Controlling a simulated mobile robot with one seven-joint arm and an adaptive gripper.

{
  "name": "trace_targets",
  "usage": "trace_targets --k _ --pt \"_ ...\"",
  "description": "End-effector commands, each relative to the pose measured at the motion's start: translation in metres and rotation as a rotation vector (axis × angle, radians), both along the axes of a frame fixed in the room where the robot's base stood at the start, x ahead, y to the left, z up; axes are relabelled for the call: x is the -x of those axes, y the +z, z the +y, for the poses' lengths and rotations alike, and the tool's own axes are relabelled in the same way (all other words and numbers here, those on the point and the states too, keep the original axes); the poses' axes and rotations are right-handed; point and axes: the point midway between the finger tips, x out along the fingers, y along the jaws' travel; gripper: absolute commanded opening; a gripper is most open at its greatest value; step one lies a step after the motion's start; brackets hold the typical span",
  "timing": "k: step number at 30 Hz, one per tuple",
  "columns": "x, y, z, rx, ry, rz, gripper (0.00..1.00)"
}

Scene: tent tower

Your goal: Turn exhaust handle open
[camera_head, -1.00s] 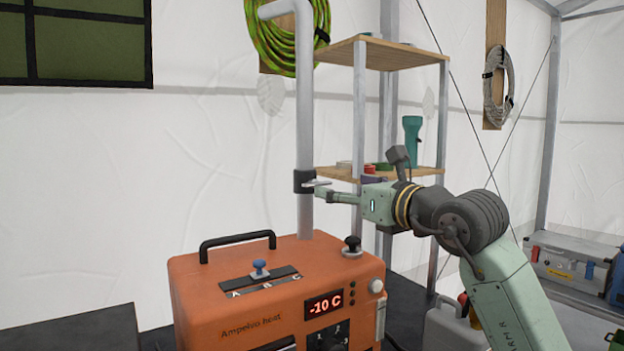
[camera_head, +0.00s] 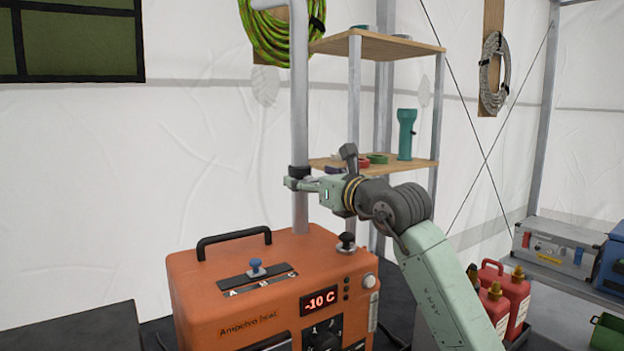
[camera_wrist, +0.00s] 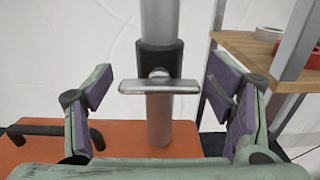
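The exhaust handle (camera_wrist: 158,87) is a short flat metal bar. It lies level across the front of a black collar (camera_wrist: 158,58) on the grey exhaust pipe (camera_wrist: 160,18) in the wrist view. The pipe (camera_head: 299,110) rises from the orange heater (camera_head: 262,300) in the head view, where the collar (camera_head: 299,171) shows just above my gripper. My gripper (camera_head: 290,183) is at the collar and hides the handle there. In the wrist view my gripper (camera_wrist: 160,92) is open, one finger on each side of the handle, with gaps between the pads and the bar ends.
A wooden shelf unit (camera_head: 375,46) with a teal flashlight (camera_head: 405,135) and tape rolls stands right behind the pipe. The heater's top has a black carry handle (camera_head: 234,240), a blue slider knob (camera_head: 256,265) and a black knob (camera_head: 347,241). Red canisters (camera_head: 513,292) stand at the right.

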Motion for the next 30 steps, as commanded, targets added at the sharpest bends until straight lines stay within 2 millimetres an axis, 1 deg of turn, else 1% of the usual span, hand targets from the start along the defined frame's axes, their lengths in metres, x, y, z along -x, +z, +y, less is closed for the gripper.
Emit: trace_targets --k 1,2,19,20,30 --pt "0.0001 0.0001 0.0000 0.000 0.000 0.000 0.69" --pt "0.0002 0.0002 0.0000 0.000 0.000 0.000 0.67" --pt "0.0003 0.0005 -0.0001 0.000 0.000 0.000 0.29" --pt "0.0002 0.0005 -0.0002 0.000 0.000 0.000 0.28" --pt "0.0002 -0.0005 -0.0004 -0.045 0.000 0.029 0.28"
